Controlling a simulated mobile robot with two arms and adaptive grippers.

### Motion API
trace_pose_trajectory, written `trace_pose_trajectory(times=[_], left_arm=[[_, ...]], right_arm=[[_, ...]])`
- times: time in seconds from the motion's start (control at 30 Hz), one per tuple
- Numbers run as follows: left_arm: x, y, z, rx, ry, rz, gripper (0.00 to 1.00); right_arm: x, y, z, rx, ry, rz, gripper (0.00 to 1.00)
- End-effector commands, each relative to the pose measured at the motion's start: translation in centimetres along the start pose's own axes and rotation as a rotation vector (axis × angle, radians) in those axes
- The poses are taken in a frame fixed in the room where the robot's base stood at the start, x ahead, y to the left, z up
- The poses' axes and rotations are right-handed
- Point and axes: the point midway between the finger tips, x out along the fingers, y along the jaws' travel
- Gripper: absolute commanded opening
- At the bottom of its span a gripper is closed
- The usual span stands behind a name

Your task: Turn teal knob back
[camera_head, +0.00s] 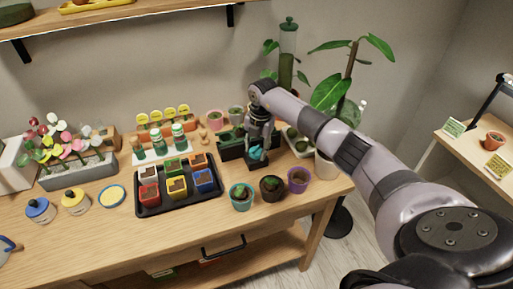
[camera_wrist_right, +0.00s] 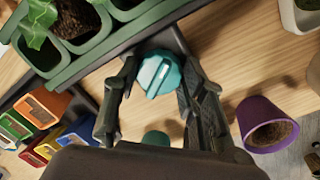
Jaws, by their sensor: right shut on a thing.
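The teal knob (camera_wrist_right: 160,74) is round with a raised grip bar, and sits at the edge of a dark green planter tray (camera_wrist_right: 120,42) in the right wrist view. My right gripper (camera_wrist_right: 155,84) has its two fingers around the knob and is shut on it. In the head view the right gripper (camera_head: 258,150) points down at the back of the table, with the teal knob (camera_head: 257,154) showing between its fingers. My left gripper is not in view.
Teal (camera_head: 241,196), dark (camera_head: 271,187) and purple (camera_head: 299,180) pots stand in front of the gripper. A black tray (camera_head: 150,209) of coloured pots lies to the left. A tall plant (camera_head: 335,92) and a green bottle (camera_head: 287,60) stand behind.

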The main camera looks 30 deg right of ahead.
Motion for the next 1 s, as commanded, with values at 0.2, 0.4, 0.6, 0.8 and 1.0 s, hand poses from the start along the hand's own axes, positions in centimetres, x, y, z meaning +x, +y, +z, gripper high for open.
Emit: trace_pose_trajectory(times=[0.2,0.4,0.6,0.8,1.0], left_arm=[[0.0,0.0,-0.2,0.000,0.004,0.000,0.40],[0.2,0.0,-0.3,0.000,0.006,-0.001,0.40],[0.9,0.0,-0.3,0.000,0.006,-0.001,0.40],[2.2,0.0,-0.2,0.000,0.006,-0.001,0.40],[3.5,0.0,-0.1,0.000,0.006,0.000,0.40]], right_arm=[[0.0,0.0,0.0,0.000,0.000,0.000,0.11],[0.0,0.0,0.0,-0.016,0.001,0.001,0.10],[0.1,0.0,0.1,-0.094,0.007,0.001,0.10],[0.2,0.0,0.2,-0.242,0.019,0.002,0.10],[0.2,0.1,0.2,-0.429,0.035,0.002,0.10]])
